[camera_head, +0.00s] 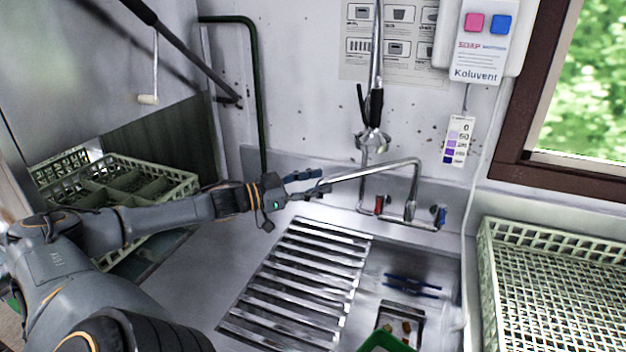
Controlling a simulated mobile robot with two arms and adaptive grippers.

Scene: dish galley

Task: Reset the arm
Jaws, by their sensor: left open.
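My left arm reaches in from the left across the counter. Its gripper (312,184) is open and points right, in front of the back wall of the sink unit. The two dark fingers are apart, with nothing seen held between them. The spout of the metal faucet (411,200) passes very close to the fingertips in the picture; I cannot tell whether they touch. My right gripper is not in view.
A slatted metal rack (300,285) lies below the gripper. The sink basin (440,310) holds dark blue elongated items (412,286) and a green-rimmed container (385,343). Pale crates stand left (180,185) and right (490,265). A spray hose (375,105) hangs above.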

